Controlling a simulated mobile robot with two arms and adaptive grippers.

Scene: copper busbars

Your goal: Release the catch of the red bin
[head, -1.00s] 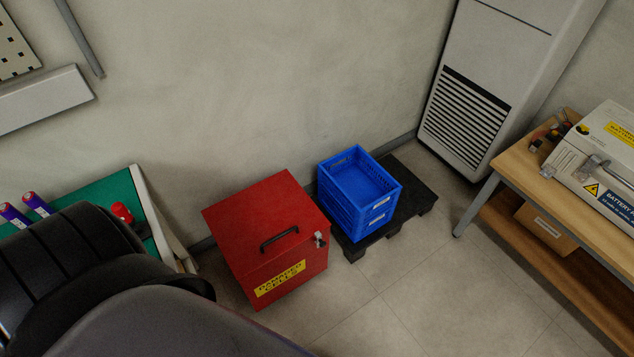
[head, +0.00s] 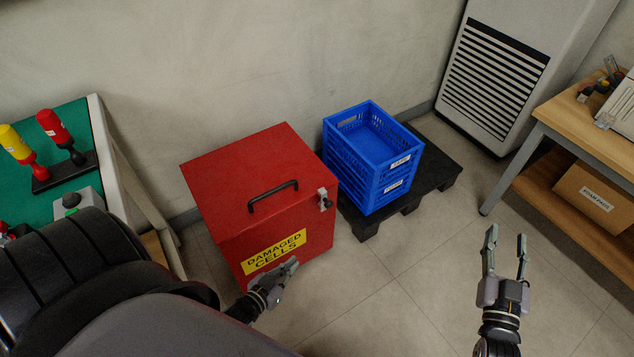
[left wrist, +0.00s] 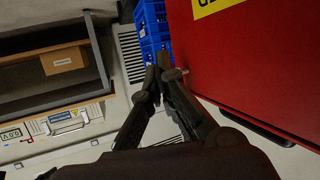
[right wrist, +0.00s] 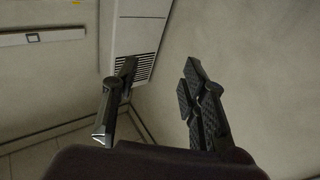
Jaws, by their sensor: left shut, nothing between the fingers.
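The red bin (head: 250,180) stands on the floor against the wall, with a black handle on its lid and a yellow "DAMAGED CELLS" label. Its metal catch (head: 324,199) is on the upper right of its front. In the left wrist view the bin (left wrist: 255,60) fills the right side. My left gripper (head: 293,266) is shut and empty, in front of the bin below the label, lower and left of the catch in the picture. It also shows in the left wrist view (left wrist: 155,75). My right gripper (head: 507,240) is open and empty, right of the bin and over the floor.
A blue crate stack (head: 390,190) stands on a black pallet (head: 435,165) just right of the bin. A green-topped table (head: 75,110) is on the left. A wooden bench (head: 560,120) is on the right. The tiled floor in front is clear.

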